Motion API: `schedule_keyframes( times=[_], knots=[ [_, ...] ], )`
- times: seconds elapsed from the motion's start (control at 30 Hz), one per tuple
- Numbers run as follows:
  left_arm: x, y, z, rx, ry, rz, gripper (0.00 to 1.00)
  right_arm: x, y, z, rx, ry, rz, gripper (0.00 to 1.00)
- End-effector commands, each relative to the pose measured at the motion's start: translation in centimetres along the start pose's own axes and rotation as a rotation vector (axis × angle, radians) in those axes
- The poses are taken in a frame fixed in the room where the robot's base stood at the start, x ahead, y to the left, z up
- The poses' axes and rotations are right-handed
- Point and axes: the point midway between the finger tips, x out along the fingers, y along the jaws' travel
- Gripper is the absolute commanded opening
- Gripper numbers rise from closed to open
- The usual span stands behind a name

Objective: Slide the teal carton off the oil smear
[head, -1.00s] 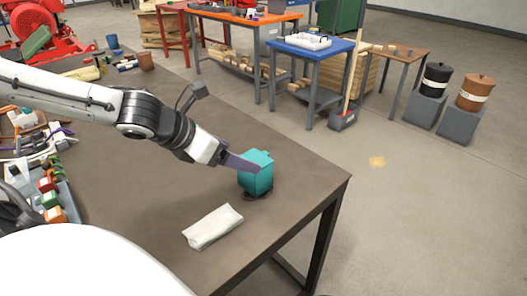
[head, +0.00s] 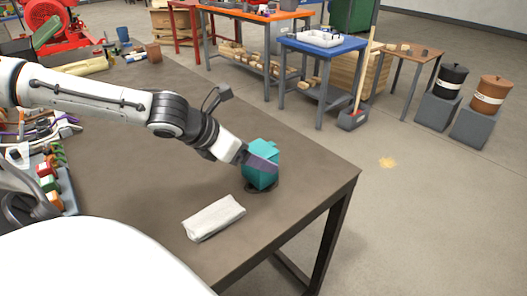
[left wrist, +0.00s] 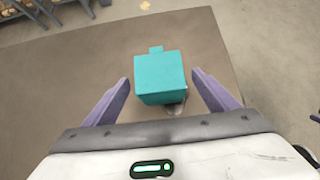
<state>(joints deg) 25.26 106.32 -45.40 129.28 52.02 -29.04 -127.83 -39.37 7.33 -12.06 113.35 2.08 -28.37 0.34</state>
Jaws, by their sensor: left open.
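The teal carton (head: 262,172) stands upright on the brown table near its right corner. The dark oil smear (head: 263,187) shows at the carton's base, mostly hidden under it. In the left wrist view the carton (left wrist: 160,78) lies ahead of and between the fingers, with a bit of the smear (left wrist: 176,109) at its lower right. My left gripper (head: 264,162) is open, with a purple finger overlapping the carton in the head view. In the left wrist view both fingers (left wrist: 162,88) show a gap to the carton's sides. My right gripper is not in view.
A folded white cloth (head: 213,217) lies on the table in front of the carton. The table's right edge and corner (head: 357,172) are close to the carton. Bare tabletop (head: 155,165) lies to the left. Connectors and cables crowd the far left.

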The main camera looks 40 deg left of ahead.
Motion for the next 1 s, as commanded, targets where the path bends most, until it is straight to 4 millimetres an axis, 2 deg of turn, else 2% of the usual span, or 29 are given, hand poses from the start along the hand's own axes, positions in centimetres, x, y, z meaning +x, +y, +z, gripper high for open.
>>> schedule_keyframes(
  times=[0.03, 0.2, 0.4, 0.6, 0.87, 1.0],
  knots=[
    [1.1, -0.1, 0.0, -0.003, -0.004, -0.005, 0.80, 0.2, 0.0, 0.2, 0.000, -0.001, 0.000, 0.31],
    [3.9, -0.1, -0.1, -0.003, -0.003, -0.004, 0.80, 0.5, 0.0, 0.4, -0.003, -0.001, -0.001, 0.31],
    [6.2, 0.0, 0.0, -0.002, -0.002, -0.001, 0.80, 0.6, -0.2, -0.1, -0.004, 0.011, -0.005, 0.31],
    [7.0, 0.0, 0.0, 0.001, 0.000, 0.000, 0.80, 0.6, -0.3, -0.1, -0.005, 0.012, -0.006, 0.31],
    [7.1, 0.0, 0.0, 0.001, 0.000, 0.000, 0.80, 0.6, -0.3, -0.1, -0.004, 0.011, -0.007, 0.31],
    [7.0, 0.0, 0.0, 0.001, 0.000, 0.000, 0.57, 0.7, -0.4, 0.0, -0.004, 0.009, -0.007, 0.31]
  ],
)
